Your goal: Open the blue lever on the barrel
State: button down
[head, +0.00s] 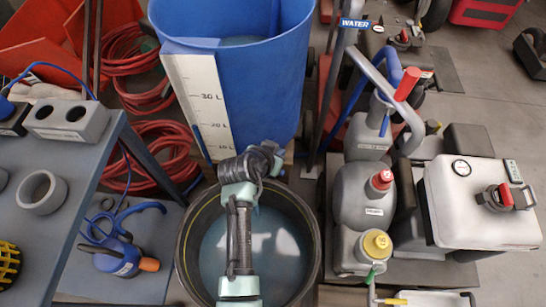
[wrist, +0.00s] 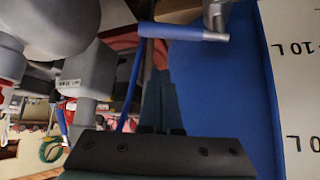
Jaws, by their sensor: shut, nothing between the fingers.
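The blue barrel (head: 250,85) stands at the back centre in the head view, with a white litre scale (head: 195,95) on its front. In the wrist view its blue wall (wrist: 225,90) fills the right half. The blue lever (wrist: 182,33) lies about level at the top of the wrist view, running left from a metal tap (wrist: 215,15). My gripper (wrist: 160,75) is shut and empty; its fingers point up the picture towards the lever's left part. I cannot tell whether they touch it. In the head view my arm hides the tap area and the fingertips.
A black round tub (head: 187,265) stands under my arm. Grey canisters (head: 365,195) and a white tank (head: 475,200) stand to the right. A grey bench (head: 85,200) with a ring and block is at left, with red hoses (head: 165,160) behind it. A thin blue rod (wrist: 130,90) shows left of my fingers.

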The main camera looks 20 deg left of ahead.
jog(key=f, duration=0.1)
jog(key=s+f, duration=0.1)
jog(key=f+b, duration=0.1)
jog(key=shift+s+a+f, duration=0.1)
jog(key=shift+s+a, duration=0.05)
jog(key=shift+s, duration=0.15)
